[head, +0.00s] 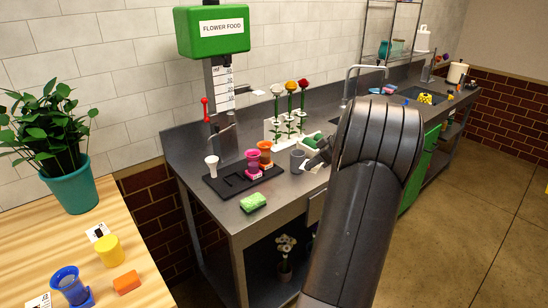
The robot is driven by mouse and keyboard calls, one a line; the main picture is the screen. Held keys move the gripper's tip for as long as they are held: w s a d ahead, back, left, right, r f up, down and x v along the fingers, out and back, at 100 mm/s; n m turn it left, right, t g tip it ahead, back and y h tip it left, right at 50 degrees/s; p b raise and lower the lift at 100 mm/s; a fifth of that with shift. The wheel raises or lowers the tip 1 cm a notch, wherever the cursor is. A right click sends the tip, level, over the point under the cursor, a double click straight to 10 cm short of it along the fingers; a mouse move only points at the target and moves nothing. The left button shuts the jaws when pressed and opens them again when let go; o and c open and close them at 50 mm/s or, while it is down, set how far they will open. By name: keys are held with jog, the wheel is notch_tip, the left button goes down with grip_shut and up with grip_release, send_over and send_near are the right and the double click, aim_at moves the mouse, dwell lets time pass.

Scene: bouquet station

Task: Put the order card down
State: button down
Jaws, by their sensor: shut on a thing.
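My gripper (317,158) is past the large dark arm link, over the grey counter, and shows only small and partly hidden. It is shut on what looks like the white order card (315,168), of which a small pale part shows just below the fingers. The grip itself is too small to see clearly. I cannot tell whether the card touches the counter. A grey cup (297,161) stands just left of the gripper, and a green and white item (311,143) is close behind it.
A black tray (226,187) holds a white cup and pink and orange cups. Roses stand in a white rack (271,131) behind. The green flower food dispenser (213,32) rises at left. A wooden table (140,278) is front left.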

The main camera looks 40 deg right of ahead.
aim_at(311, 170)
jog(key=f, duration=0.3)
jog(key=shift+w+a+f, duration=0.15)
jog(key=shift+w+a, duration=0.05)
jog(key=shift+w, duration=0.15)
jog(key=w+a+f, duration=0.1)
jog(key=w+f, duration=0.1)
jog(key=w, duration=0.1)
jog(key=w+a+f, duration=0.2)
jog(key=w, duration=0.1)
jog(key=w+a+f, duration=0.1)
jog(key=w+f, duration=0.1)
jog(key=w, duration=0.2)
jog(key=shift+a+f, duration=0.15)
jog(key=shift+f, duration=2.15)
jog(key=shift+f, duration=0.15)
jog(key=c, duration=1.4)
grip_release()
jog(key=shift+c, duration=0.2)
